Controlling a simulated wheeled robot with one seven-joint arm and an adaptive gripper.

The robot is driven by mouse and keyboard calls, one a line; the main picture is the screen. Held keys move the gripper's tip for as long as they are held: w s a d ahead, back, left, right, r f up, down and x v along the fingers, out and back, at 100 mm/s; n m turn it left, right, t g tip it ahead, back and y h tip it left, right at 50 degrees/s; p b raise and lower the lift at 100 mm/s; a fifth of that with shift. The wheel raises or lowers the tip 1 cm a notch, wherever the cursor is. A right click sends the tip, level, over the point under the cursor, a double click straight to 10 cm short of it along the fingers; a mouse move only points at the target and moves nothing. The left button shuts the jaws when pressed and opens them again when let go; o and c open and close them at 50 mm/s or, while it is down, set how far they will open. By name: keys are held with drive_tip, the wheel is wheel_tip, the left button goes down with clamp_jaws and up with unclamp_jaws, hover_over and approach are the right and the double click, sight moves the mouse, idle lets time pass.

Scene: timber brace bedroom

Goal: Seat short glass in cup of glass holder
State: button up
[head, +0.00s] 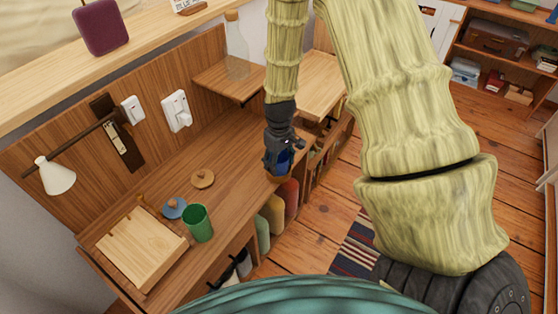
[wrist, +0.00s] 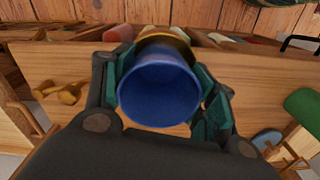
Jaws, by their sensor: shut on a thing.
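My gripper (head: 278,160) is over the right end of the wooden desk, close to its front edge. It is shut on a blue glass (wrist: 160,92), whose open mouth faces the wrist camera. The fingers press on both sides of the glass. In the head view the glass (head: 285,162) is partly hidden by the fingers. A yellow-brown round rim (wrist: 165,36) shows just beyond the glass in the wrist view. It may be the holder's cup; I cannot tell whether the glass sits in it. The rest of the holder is hidden.
A green tumbler (head: 198,223), a blue disc (head: 174,208), a round wooden piece (head: 203,179) and a wooden box (head: 143,246) stand on the left of the desk. A clear bottle (head: 236,50) stands on the shelf behind.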

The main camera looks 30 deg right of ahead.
drive_tip(key=o, duration=1.1)
drive_tip(key=shift+o, duration=0.2)
wheel_tip(320, 180, up, 12)
drive_tip(key=shift+b, duration=0.3)
idle(0.4)
